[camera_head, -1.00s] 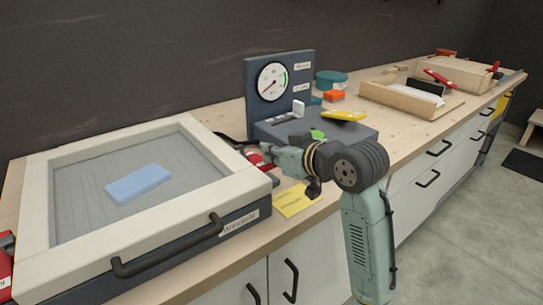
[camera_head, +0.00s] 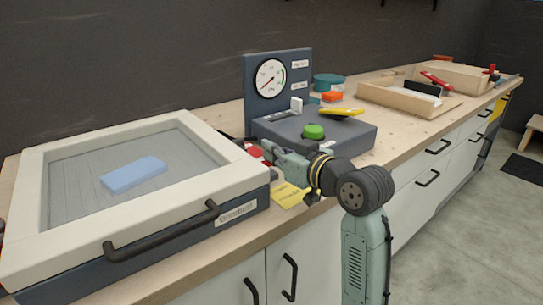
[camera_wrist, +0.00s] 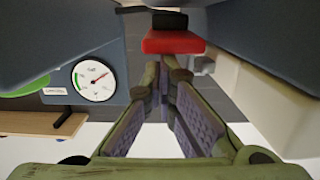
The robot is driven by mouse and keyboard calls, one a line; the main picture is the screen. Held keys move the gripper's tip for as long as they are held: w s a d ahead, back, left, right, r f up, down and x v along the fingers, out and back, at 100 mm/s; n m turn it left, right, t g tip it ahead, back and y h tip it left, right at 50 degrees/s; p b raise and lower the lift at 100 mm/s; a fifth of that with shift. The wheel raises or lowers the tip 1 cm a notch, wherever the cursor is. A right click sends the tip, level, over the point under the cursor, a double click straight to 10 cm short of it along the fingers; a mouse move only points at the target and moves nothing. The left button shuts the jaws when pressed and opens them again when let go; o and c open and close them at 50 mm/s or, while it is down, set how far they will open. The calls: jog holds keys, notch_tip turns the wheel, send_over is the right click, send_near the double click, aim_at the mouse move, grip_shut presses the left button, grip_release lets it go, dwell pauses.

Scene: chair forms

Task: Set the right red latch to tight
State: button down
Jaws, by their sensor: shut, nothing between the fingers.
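The right red latch (camera_head: 256,152) is on the right side of the white-framed box (camera_head: 60,238), in the narrow space beside the dark gauge unit. My gripper (camera_head: 268,148) reaches in from the right, its tip close to the latch and partly covering it. In the wrist view the red latch part (camera_wrist: 173,42) with a black end lies just beyond the fingertips (camera_wrist: 164,75). The fingers are shut and empty. I cannot tell whether they touch the latch.
The gauge unit (camera_head: 360,136) with a green button (camera_head: 313,131) and yellow handle (camera_head: 342,111) stands right behind my gripper. A yellow note (camera_head: 290,195) lies below it on the bench edge. A blue block (camera_head: 133,175) lies inside the box frame. Wooden trays (camera_head: 400,97) stand farther right.

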jog(key=shift+f+t, duration=0.3)
jog(key=shift+f, duration=0.1)
jog(key=shift+s+d+b, duration=0.1)
jog(key=shift+s+b, duration=0.05)
jog(key=shift+b, duration=0.3)
jog(key=shift+s+f, duration=0.1)
jog(key=shift+f, duration=0.05)
